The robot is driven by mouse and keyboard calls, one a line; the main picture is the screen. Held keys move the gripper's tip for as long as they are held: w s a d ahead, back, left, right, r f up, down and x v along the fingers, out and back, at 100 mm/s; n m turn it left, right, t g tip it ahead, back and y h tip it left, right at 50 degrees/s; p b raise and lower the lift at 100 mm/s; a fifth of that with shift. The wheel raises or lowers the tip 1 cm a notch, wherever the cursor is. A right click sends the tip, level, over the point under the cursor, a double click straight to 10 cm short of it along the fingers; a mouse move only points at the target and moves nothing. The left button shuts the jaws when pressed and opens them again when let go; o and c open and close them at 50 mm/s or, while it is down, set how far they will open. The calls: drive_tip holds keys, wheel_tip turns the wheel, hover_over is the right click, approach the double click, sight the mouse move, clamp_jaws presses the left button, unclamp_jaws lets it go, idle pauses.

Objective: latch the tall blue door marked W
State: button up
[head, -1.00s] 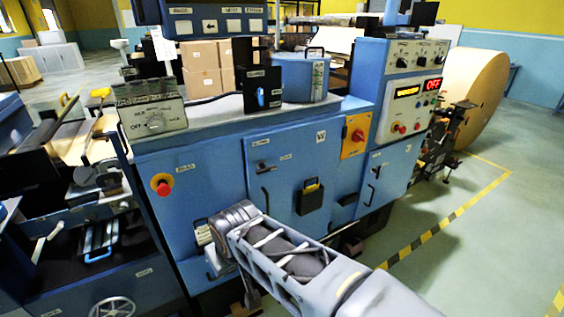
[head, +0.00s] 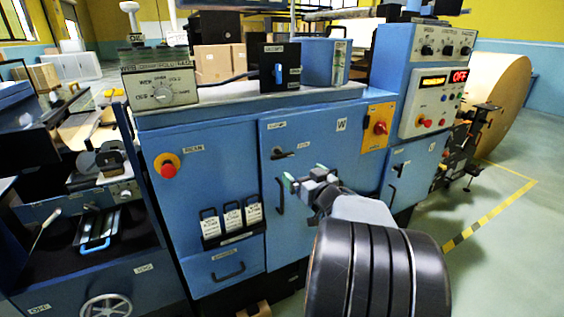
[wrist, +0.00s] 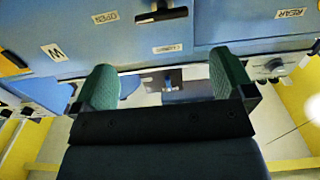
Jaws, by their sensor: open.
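The tall blue door (head: 322,146), with a W label (head: 341,124), sits flush in the blue machine front. Its short black latch handle (head: 282,153) is near the upper left, lying roughly level and reaching right towards the OPEN label. In the wrist view, which looks upside down, the latch handle (wrist: 162,15) lies beside OPEN (wrist: 104,17) and CLOSED (wrist: 167,48) labels. My gripper (head: 304,175) has green fingertips, open and empty, in front of the door just below the latch handle, apart from it. Both fingers of my gripper (wrist: 165,82) show in the wrist view.
A pull handle (head: 279,196) stands below the latch. To the left are a red emergency button (head: 168,170) and label holders (head: 232,218). A red rotary switch (head: 380,127) on a yellow plate is to the right. My arm hides the door's lower right.

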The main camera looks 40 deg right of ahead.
sight(284, 157)
drive_tip(key=w, duration=0.4)
drive_tip(key=w+d, duration=0.1)
drive_tip(key=w, duration=0.8)
drive_tip(key=shift+w+d, duration=0.1)
drive_tip(key=shift+d, duration=0.3)
drive_tip(key=c, duration=0.6)
drive_tip(key=shift+c, duration=0.2)
